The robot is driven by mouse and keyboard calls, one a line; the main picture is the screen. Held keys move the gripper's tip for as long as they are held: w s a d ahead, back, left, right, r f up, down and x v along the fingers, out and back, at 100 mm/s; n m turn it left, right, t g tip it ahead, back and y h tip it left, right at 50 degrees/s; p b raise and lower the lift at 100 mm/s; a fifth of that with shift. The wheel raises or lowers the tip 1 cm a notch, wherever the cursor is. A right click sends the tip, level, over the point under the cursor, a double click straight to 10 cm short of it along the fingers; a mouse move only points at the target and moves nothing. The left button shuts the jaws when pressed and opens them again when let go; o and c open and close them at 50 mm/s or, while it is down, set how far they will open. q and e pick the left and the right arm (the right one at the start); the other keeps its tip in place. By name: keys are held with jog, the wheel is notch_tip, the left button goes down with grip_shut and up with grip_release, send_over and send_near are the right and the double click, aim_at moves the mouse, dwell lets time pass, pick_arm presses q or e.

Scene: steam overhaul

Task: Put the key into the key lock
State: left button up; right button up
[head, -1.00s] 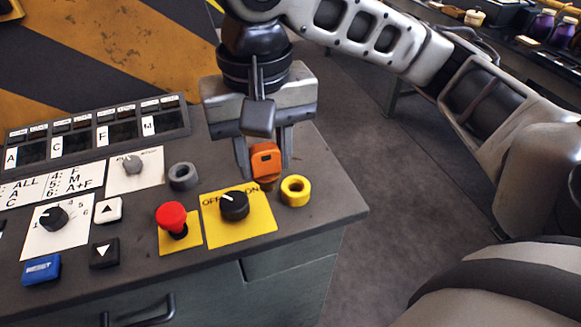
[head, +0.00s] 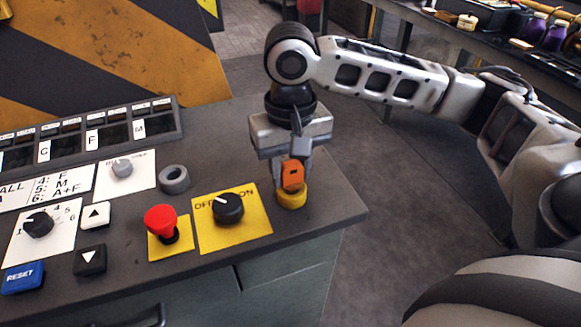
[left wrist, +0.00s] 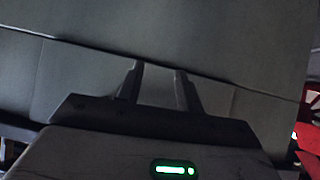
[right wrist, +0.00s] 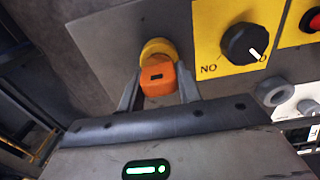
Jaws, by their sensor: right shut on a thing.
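The orange key (head: 292,174) is held between the fingers of my right gripper (head: 292,177), which is shut on it. The yellow round key lock (head: 291,199) is on the console top, directly under the key. In the right wrist view the key (right wrist: 158,81) overlaps the near side of the yellow lock (right wrist: 156,46). The key's lower end is hidden, so I cannot tell how deep it sits in the lock. My left gripper (left wrist: 158,85) shows only in the left wrist view, open and empty in front of a grey panel.
A yellow OFF/ON plate with a black knob (head: 228,208) lies left of the lock. A red button (head: 161,219) and a grey ring (head: 174,179) are further left. The console's right edge is close to the lock, with open floor beyond.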

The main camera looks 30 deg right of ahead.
aim_at(291, 162)
pick_arm(q)
jog(key=shift+r, duration=0.25)
pick_arm(e)
jog(key=shift+f, duration=0.15)
jog(key=shift+f, duration=0.15)
jog(key=o, duration=1)
pick_arm(q)
jog(key=shift+f, duration=0.1)
jog(key=shift+f, duration=0.15)
pick_arm(e)
jog(key=shift+r, duration=0.4)
notch_tip(291, 162, up, 11)
jog(key=shift+r+p, duration=0.15)
jog(key=shift+p, duration=1.05)
pick_arm(q)
jog(key=shift+a+r, duration=0.25)
jog(key=shift+r, duration=0.35)
pick_arm(e)
jog(key=shift+r, duration=0.35)
